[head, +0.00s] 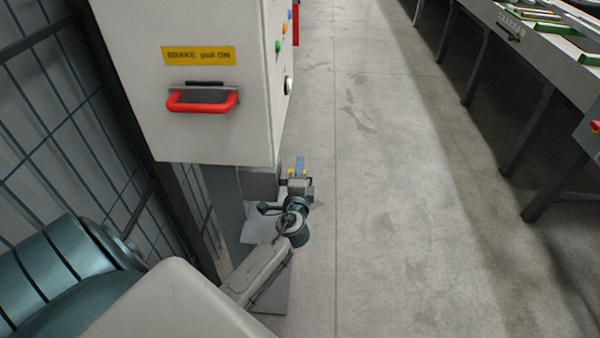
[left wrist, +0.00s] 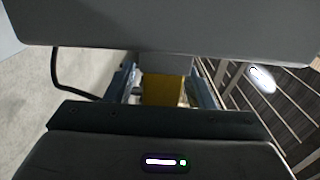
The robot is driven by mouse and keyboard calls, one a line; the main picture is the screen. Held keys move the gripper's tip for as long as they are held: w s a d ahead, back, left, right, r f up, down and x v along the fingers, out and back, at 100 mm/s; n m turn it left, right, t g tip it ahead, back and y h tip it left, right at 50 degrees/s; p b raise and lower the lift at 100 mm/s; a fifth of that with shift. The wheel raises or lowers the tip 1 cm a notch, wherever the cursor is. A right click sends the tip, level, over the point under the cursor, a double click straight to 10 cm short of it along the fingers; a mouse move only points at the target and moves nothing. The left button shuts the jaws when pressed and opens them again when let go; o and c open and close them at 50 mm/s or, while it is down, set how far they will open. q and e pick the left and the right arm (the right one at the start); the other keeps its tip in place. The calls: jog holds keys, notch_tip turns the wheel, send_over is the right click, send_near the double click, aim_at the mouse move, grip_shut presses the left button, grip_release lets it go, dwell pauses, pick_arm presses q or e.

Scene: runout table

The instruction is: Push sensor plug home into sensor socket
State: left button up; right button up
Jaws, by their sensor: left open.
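My left gripper (head: 299,172) is low beside the bottom right corner of the grey control cabinet, at the end of my arm. In the left wrist view my left gripper (left wrist: 165,88) is open, with one dark blue finger on each side. An ochre-yellow block (left wrist: 164,91) shows in the gap between the fingers, with a grey part above it in the picture. I cannot tell whether the fingers touch the block. I cannot make out the sensor plug or the sensor socket for sure in either view. My right gripper is not in view.
The cabinet (head: 205,115) has a red pull handle (head: 202,102), a yellow brake label (head: 198,55) and coloured buttons on its side. A mesh fence (head: 60,110) stands at left. A long table (head: 555,55) runs along the right. The grey floor between is clear.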

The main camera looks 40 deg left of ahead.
pick_arm(q)
jog(key=b+v, duration=0.1)
jog(key=v, duration=1)
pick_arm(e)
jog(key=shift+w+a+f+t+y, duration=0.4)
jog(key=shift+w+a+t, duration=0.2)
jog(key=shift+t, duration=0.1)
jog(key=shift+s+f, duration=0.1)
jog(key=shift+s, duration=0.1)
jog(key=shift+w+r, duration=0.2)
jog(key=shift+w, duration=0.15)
